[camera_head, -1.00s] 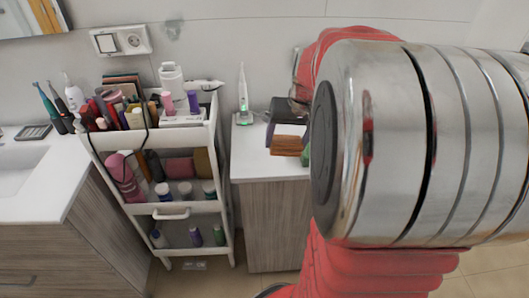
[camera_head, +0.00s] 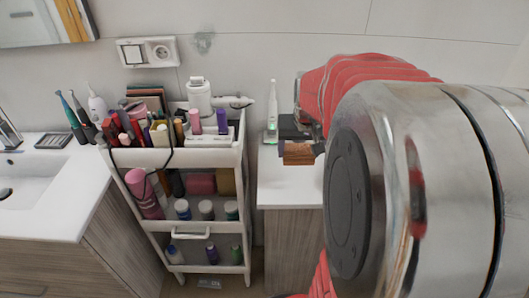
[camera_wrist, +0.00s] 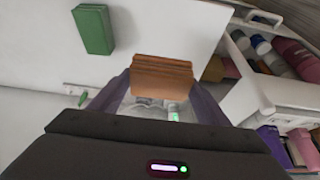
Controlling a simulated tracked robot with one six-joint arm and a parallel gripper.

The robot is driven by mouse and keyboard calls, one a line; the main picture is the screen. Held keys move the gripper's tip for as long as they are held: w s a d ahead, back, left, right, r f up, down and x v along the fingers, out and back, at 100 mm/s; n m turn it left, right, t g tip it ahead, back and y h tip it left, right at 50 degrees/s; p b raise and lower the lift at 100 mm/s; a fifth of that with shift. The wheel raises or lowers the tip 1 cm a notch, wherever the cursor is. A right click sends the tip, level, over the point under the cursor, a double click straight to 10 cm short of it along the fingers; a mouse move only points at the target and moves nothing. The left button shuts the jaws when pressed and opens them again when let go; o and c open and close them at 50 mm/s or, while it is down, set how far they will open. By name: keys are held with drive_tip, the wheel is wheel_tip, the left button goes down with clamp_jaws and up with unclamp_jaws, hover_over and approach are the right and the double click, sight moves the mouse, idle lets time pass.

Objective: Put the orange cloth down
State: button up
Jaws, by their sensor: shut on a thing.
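The orange cloth (camera_head: 298,154) is a folded, layered brown-orange block. My gripper (camera_head: 302,146) is shut on it, and in the head view it shows over the white top of the small cabinet (camera_head: 285,192). In the wrist view the cloth (camera_wrist: 161,77) sits between the two fingers of my gripper (camera_wrist: 158,92). White surface shows around it; I cannot tell whether the cloth touches that surface. My own arm hides the right part of the cabinet top in the head view.
A green block (camera_wrist: 93,29) is on the white surface, apart from the cloth. A white toothbrush on its stand (camera_head: 272,108) is at the cabinet's back left. A loaded white cart (camera_head: 188,157) stands left of the cabinet. Bare white top shows in front of the cloth.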

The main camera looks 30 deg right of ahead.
wheel_tip(320, 180, down, 6)
drive_tip(key=shift+r, duration=0.15)
idle(0.3)
drive_tip(key=shift+f, duration=1.9)
drive_tip(key=o, duration=0.9)
drive_tip(key=shift+o, duration=0.2)
drive_tip(key=shift+r, duration=0.15)
